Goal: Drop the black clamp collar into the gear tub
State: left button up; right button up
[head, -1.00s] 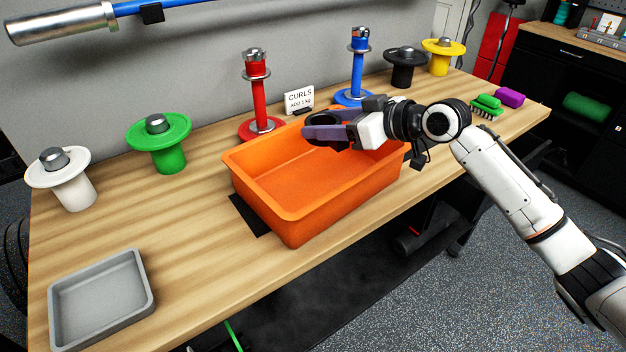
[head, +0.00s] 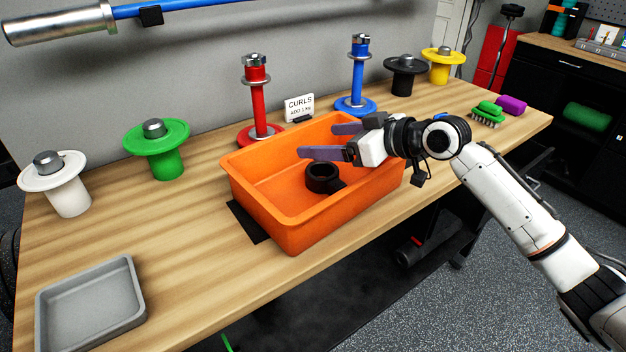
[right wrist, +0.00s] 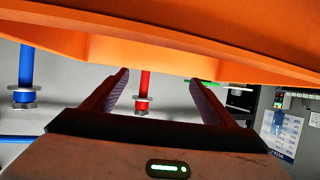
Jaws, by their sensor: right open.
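The black clamp collar (head: 322,178) is inside the orange gear tub (head: 262,208), low between its walls and below my right gripper's fingers. Whether it rests on the tub's floor or is still falling I cannot tell from one frame. My right gripper (head: 333,142) is open and empty over the right part of the tub, its purple fingers spread apart. In the right wrist view the open fingers (right wrist: 160,88) have nothing between them, and the tub's orange wall (right wrist: 150,40) fills the top. My left gripper is not in view.
A red post (head: 257,100) and a blue post (head: 357,80) stand behind the tub, with a CURLS sign (head: 299,106) between them. A grey tray (head: 90,305) lies at the front left. Green (head: 166,160) and white (head: 66,200) spools stand at the left.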

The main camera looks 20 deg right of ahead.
jog(key=b+v, duration=0.1)
jog(key=v, duration=0.9)
jog(key=shift+d, duration=0.1)
